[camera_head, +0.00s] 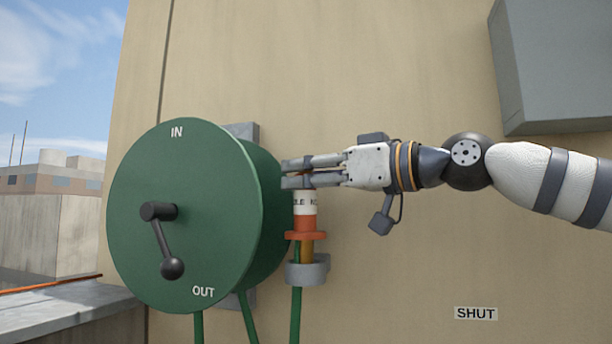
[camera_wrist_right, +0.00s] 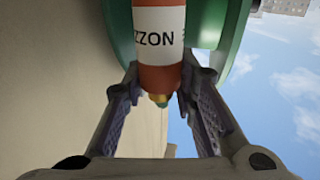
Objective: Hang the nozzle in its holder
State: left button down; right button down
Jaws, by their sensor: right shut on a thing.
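The nozzle (camera_head: 305,206) is orange with a white lettered band and stands upright beside the green reel. My right gripper (camera_head: 286,173) comes in from the right and is shut on its upper part. In the right wrist view the nozzle (camera_wrist_right: 158,45) lies between the two fingers of the gripper (camera_wrist_right: 160,82), with a brass tip showing. The holder (camera_head: 307,272) is a grey ring on the wall. The nozzle's lower end, below its orange flange, reaches down to the ring. I cannot tell whether it is fully seated. My left gripper is not in view.
The green hose reel (camera_head: 190,230), with a black crank and IN and OUT marks, stands close left of the nozzle. Green hose (camera_head: 296,315) hangs below the holder. A grey box (camera_head: 555,65) is at upper right, a SHUT label (camera_head: 476,313) at lower right.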

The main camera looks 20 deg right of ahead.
jog(key=shift+f, duration=1.45)
jog(key=c, duration=1.2)
grip_release()
